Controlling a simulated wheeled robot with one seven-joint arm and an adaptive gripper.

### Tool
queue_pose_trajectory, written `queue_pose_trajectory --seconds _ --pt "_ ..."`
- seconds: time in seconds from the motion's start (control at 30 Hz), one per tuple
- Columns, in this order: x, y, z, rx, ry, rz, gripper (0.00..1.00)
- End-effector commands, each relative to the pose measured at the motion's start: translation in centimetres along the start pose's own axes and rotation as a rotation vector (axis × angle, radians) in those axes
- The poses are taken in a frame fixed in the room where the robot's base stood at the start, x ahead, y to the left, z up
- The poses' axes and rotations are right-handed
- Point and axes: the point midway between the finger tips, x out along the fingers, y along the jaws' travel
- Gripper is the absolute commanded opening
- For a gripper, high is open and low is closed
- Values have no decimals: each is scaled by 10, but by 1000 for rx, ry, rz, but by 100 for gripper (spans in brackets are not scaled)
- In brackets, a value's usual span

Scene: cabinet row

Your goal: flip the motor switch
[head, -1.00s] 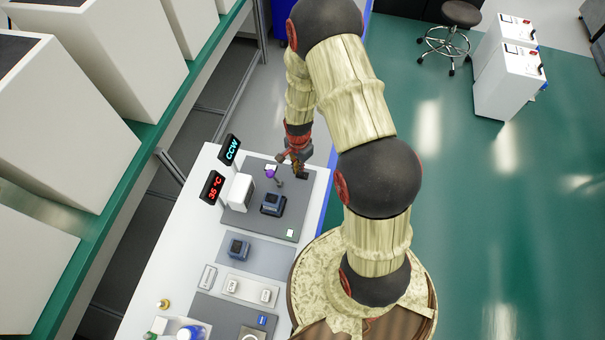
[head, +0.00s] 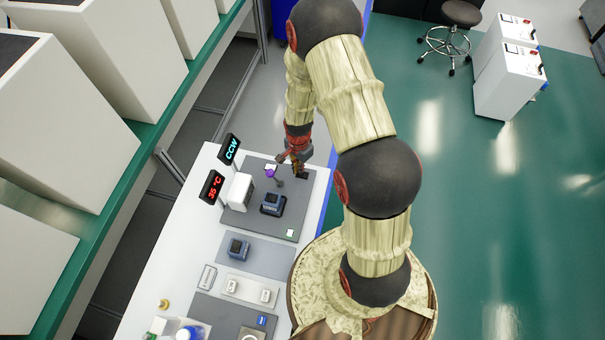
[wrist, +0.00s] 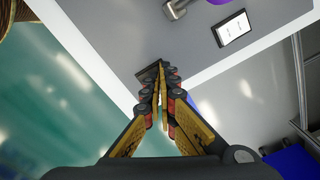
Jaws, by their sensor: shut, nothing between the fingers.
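My gripper (head: 300,168) is over the far right part of the dark grey panel on the white bench. In the wrist view its fingers (wrist: 160,68) are together, with nothing seen between them. A small dark block (head: 298,182), perhaps the motor switch, is at the panel's right edge, beside the fingertips. In the wrist view a dark piece (wrist: 146,73) lies just beyond and left of the tips, partly hidden by them. I cannot tell whether they touch or how the switch is set. A display (head: 230,149) reads CCW in cyan.
A purple-topped grey part (head: 272,174) stands left of my gripper, with a blue-black device (head: 272,203) and a white box (head: 240,191) nearer. A red display (head: 212,187) reads 35 °C. A green-edged shelf with large white boxes (head: 130,55) runs along the left.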

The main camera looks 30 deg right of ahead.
Motion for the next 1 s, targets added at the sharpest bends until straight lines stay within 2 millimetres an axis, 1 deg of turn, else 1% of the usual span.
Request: queue_pose_trajectory --seconds 1.0 --pt "14 0 0 0 0 0 0"
